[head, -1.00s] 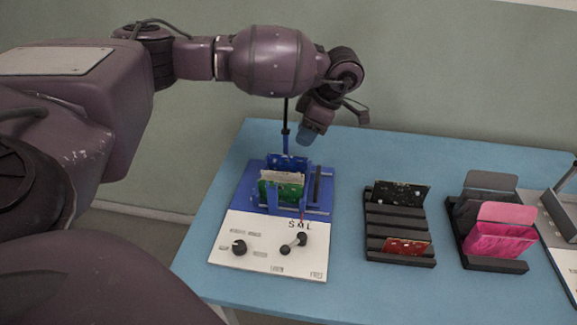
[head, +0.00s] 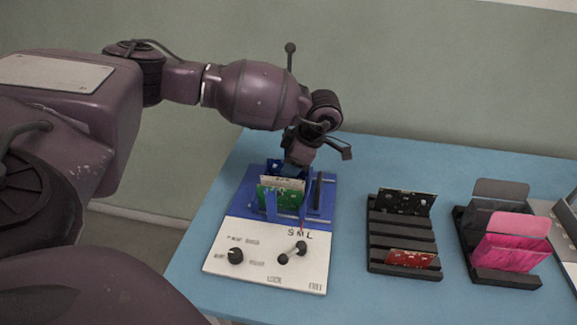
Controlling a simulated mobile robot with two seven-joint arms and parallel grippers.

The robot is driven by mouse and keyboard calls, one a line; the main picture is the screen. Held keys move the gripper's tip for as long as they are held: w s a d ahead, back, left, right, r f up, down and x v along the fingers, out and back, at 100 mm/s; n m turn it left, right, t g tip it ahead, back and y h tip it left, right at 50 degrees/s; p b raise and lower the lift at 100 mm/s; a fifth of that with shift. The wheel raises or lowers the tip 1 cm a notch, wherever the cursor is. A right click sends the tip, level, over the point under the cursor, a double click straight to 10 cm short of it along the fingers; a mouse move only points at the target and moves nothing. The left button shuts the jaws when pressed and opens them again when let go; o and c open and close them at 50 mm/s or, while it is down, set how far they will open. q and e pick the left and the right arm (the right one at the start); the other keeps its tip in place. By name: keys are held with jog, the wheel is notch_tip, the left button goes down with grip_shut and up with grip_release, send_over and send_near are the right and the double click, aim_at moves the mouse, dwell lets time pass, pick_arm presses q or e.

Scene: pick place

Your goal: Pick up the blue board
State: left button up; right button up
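The blue board (head: 273,166) stands upright at the back of a blue fixture (head: 242,197), mostly hidden behind my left gripper and the boards in front. My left gripper (head: 292,168) points down right at the blue board's top edge. Its fingers are small and partly hidden, so whether they are apart or closed on the board does not show. A green board (head: 281,193) with a pale board (head: 283,182) behind it stands in front in the same fixture. My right gripper is out of the picture.
A white panel (head: 262,262) with black knobs fronts the fixture. To the right, a black rack (head: 402,236) holds a black board (head: 407,202) and a red board (head: 410,259). Another rack (head: 500,278) holds pink and grey pieces. Blue table (head: 370,160) is clear behind the racks.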

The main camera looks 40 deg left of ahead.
pick_arm(q)
grip_shut()
